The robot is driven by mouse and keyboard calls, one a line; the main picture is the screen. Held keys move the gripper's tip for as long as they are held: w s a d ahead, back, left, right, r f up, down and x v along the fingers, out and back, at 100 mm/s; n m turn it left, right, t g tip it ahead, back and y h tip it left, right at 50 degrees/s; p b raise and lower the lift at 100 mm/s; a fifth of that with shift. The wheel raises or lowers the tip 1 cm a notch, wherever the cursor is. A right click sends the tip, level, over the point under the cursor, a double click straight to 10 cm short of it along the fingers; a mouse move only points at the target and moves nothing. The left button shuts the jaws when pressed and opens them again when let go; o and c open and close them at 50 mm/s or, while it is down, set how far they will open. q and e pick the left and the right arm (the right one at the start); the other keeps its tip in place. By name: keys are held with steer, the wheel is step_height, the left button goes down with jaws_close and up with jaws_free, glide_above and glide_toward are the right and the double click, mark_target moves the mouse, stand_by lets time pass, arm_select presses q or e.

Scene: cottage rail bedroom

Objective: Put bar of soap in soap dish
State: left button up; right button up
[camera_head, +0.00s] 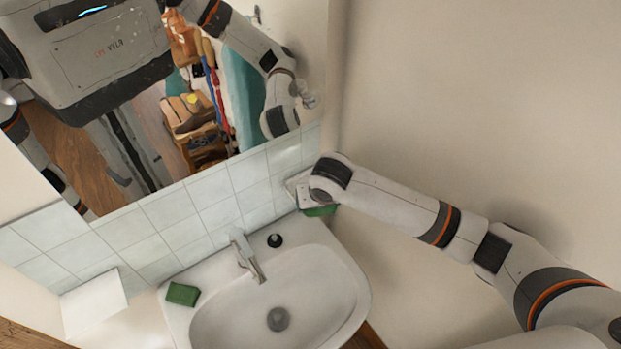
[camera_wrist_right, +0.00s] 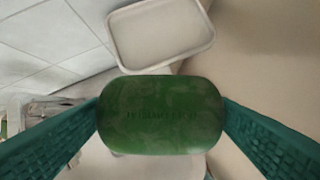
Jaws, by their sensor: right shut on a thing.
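My right gripper (camera_wrist_right: 161,116) is shut on a green bar of soap (camera_wrist_right: 160,130), with a teal finger pressed against each end. In the head view the held soap (camera_head: 320,211) shows beneath my right wrist, above the sink's back right corner. A pale, shallow, rimmed soap dish (camera_wrist_right: 160,37) lies just beyond the soap in the right wrist view, apart from it or only slightly overlapped by it. In the head view the dish (camera_head: 293,184) is by the tiled wall, mostly hidden by my wrist. My left gripper is not directly in view.
A white sink (camera_head: 330,285) with a tap (camera_head: 246,258) and a black round item (camera_head: 275,240) is below. Another green block (camera_head: 183,294) lies on its left rim. A white box-like thing (camera_head: 95,303) stands further left. A mirror (camera_head: 240,95) hangs above the tiles.

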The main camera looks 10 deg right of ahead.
steer(key=w+b, duration=0.1)
steer(key=w, duration=0.2)
steer(key=w+b, duration=0.2)
steer(key=w, duration=0.1)
steer(key=w+b, duration=0.2)
steer(key=w, duration=0.1)
steer(key=shift+w+f, duration=0.3)
steer(key=shift+f, duration=0.05)
steer(key=shift+w+r+b, duration=0.2)
steer(key=shift+w+b, duration=0.25)
steer(key=shift+w, duration=0.05)
step_height(320, 180, down, 4)
steer(key=b, duration=0.4)
steer(key=shift+r+b, duration=0.25)
steer(key=shift+b, duration=0.05)
steer(key=shift+r, duration=0.1)
steer(key=shift+s, duration=0.1)
steer(key=o, duration=0.7)
steer(key=shift+o, duration=0.2)
